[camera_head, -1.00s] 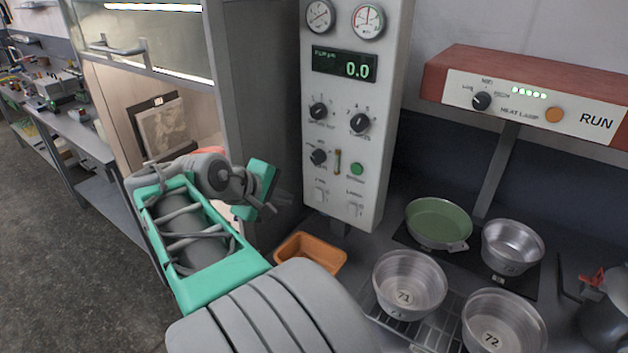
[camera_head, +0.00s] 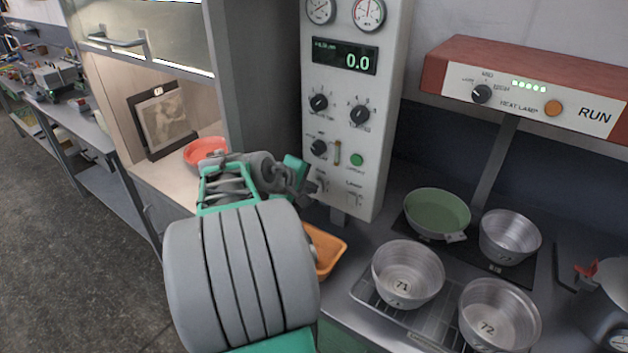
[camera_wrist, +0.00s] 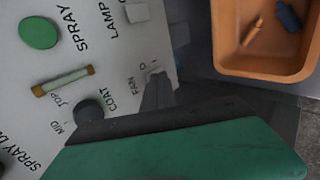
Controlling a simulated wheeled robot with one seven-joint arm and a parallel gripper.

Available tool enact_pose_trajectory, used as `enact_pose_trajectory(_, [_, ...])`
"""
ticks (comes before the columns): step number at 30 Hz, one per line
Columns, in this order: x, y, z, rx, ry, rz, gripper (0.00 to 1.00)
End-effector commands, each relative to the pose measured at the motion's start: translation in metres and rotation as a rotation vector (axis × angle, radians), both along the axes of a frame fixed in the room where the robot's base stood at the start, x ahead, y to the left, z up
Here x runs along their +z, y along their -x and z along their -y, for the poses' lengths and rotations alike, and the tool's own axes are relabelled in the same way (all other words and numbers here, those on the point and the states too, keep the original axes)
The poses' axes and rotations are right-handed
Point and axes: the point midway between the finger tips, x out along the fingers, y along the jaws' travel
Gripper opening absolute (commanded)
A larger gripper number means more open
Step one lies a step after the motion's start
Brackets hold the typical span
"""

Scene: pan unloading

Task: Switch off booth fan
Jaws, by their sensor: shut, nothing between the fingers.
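The grey control panel (camera_head: 345,135) has two small toggles along its bottom edge. The fan toggle (camera_wrist: 153,69) shows as a small pale bit beside the FAN label in the wrist view. My gripper (camera_head: 314,188) is at the panel's lower left corner in the head view. In the wrist view, my gripper's fingertips (camera_wrist: 158,88) are shut with nothing between them, right at the fan toggle and partly covering it. I cannot tell whether they touch it. The lamp toggle (camera_wrist: 137,12) is clear of my gripper.
An orange tray (camera_head: 327,250) lies below the panel, holding small items in the wrist view. Metal pans (camera_head: 408,273) and a green pan (camera_head: 437,212) stand to the right. A red heat lamp unit (camera_head: 530,85) is above them. A red bowl (camera_head: 205,150) sits in the booth.

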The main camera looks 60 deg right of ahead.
Motion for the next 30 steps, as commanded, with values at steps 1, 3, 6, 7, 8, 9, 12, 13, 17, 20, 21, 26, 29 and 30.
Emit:
enact_pose_trajectory(1, [0.002, 0.002, 0.007, -0.003, -0.002, -0.002, 0.00])
enact_pose_trajectory(3, [0.002, 0.003, 0.013, 0.000, -0.002, -0.002, 0.00])
enact_pose_trajectory(6, [0.002, 0.003, 0.017, 0.000, -0.001, -0.003, 0.00])
enact_pose_trajectory(7, [0.002, 0.003, 0.017, 0.001, -0.001, -0.003, 0.00])
enact_pose_trajectory(8, [0.002, 0.003, 0.018, 0.001, -0.001, -0.003, 0.00])
enact_pose_trajectory(9, [0.002, 0.003, 0.017, 0.001, -0.001, -0.003, 0.00])
enact_pose_trajectory(12, [0.002, 0.003, 0.017, 0.001, -0.001, -0.003, 0.00])
enact_pose_trajectory(13, [0.002, 0.003, 0.017, 0.001, -0.001, -0.003, 0.00])
enact_pose_trajectory(17, [0.006, 0.003, 0.020, -0.001, -0.021, 0.001, 0.00])
enact_pose_trajectory(20, [0.012, 0.005, 0.026, -0.004, -0.076, 0.009, 0.00])
enact_pose_trajectory(21, [0.013, 0.006, 0.029, -0.004, -0.097, 0.013, 0.00])
enact_pose_trajectory(26, [0.005, 0.004, 0.028, 0.001, -0.096, 0.012, 0.00])
enact_pose_trajectory(29, [0.007, 0.004, 0.028, 0.001, -0.095, 0.013, 0.00])
enact_pose_trajectory(30, [0.008, 0.004, 0.028, 0.001, -0.095, 0.013, 0.00])
